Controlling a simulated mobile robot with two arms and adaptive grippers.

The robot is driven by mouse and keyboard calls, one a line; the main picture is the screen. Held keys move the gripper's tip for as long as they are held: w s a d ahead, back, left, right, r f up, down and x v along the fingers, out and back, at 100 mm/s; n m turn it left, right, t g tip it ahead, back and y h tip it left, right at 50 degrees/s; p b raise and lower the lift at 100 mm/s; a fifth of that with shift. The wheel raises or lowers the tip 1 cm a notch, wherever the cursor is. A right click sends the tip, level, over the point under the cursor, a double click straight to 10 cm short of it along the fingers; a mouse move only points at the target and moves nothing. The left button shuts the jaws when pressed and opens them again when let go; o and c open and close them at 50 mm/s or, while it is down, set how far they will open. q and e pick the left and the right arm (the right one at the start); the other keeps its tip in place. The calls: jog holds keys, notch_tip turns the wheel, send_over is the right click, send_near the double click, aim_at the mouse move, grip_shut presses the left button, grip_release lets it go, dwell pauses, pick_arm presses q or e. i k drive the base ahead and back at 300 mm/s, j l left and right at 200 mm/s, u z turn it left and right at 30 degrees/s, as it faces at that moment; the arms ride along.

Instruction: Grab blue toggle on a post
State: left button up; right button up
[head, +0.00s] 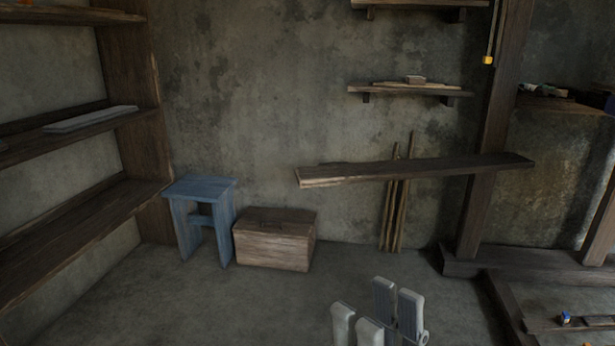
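A small blue thing (566,318) with a pale part stands on the low dark beam at the lower right; it is too small to tell whether it is the toggle. A yellow-orange toggle (488,60) hangs on a cord in front of the dark upright post (490,130). No clearly blue toggle shows on that post. My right gripper (397,298) is at the bottom centre, open and empty, well left of the blue thing and far below the yellow one. My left gripper (356,322) is just left of it, with its fingers apart and empty; its lower part is cut off.
A wooden plank (420,170) juts across at mid-height beside the post. Several thin sticks (397,205) lean on the wall. A blue stool (201,215) and a wooden chest (274,240) stand at the left. The loom's low beams (540,262) fill the lower right; the floor before me is clear.

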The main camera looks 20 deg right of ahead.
aim_at(565, 316)
jog(key=i+l+z, duration=0.2)
jog(key=i+z, duration=0.25)
jog(key=i+l+z, duration=0.1)
jog(key=i+z, duration=0.75)
jog(key=i+j+z, duration=0.25)
jog(key=z, duration=0.2)
jog(key=i+l+z, duration=0.1)
jog(key=i+z, duration=0.7)
jog(key=i+j+z, duration=0.1)
jog(key=i+z, duration=0.3)
jog(key=i+j+z, duration=0.25)
jog(key=z, duration=0.2)
